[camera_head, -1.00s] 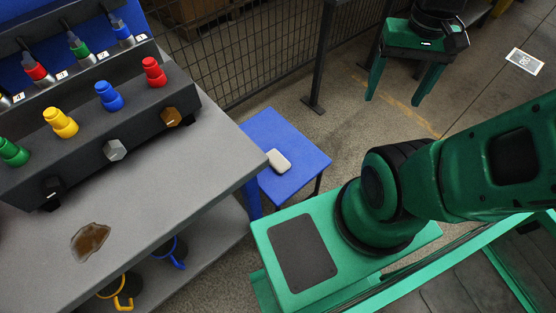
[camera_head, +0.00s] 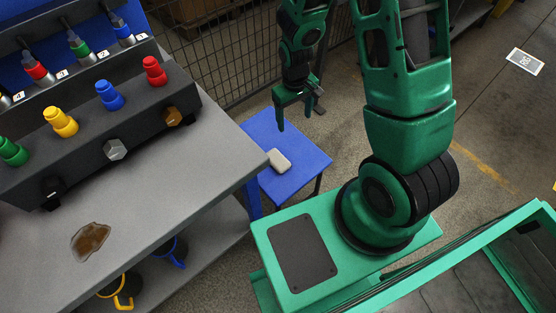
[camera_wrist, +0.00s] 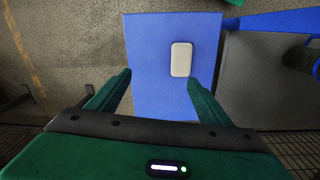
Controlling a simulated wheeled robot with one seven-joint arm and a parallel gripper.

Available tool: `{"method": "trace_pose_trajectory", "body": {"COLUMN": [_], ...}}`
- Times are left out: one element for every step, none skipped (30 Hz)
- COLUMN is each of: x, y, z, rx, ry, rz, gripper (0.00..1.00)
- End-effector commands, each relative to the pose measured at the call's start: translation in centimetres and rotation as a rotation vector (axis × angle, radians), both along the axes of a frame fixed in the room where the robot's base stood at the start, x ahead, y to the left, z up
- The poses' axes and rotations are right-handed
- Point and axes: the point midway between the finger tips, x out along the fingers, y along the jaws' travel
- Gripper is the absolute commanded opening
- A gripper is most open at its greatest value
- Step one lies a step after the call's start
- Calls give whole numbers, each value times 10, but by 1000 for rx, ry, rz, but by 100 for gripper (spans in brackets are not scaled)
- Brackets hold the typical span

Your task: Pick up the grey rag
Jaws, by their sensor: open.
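The grey rag (camera_head: 279,160) is a small, pale, rounded block lying flat on a blue side table (camera_head: 302,148). In the wrist view the rag (camera_wrist: 181,59) lies near the right edge of the blue table top (camera_wrist: 150,60). My gripper (camera_head: 296,127) hangs above the back part of the blue table, behind the rag in the head view. In the wrist view my gripper (camera_wrist: 160,78) has its green fingers wide apart, with nothing between them. The rag lies beyond the fingertips, closer to the right finger, and is apart from them.
A grey workbench (camera_head: 165,185) stands left of the blue table, with a brown spill (camera_head: 90,241) on it. A dark rack (camera_head: 120,130) with coloured knobs stands on the bench. A mesh fence (camera_head: 225,50) runs behind. Mugs sit on the bench's lower shelf.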

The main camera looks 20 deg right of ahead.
Motion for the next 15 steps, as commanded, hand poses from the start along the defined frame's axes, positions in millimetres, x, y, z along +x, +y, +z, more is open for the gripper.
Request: {"method": "trace_pose_trajectory", "body": {"x": [-1,0,0,1,0,-1,-1,-2,-2,-2,-3,-3,-3,-4,-4], "y": [11,17,24,30,34,40,44,48,51,54,56,58,59,60,61], "z": [-21,-31,-43,-52,-59,-69,-76,-81,-88,-91,-95,-98,-100,-103,-106], "rx": [6,11,17,22,26,31,35,38,41,45,46,49,50,51,51], "ry": [11,11,11,10,11,12,12,11,11,9,10,10,9,9,9], "rz": [31,47,66,78,90,105,114,121,130,135,140,145,147,149,151], "gripper": [73,73,73,73,73,73,73,73,73,73,73,73,73,73,73]}}
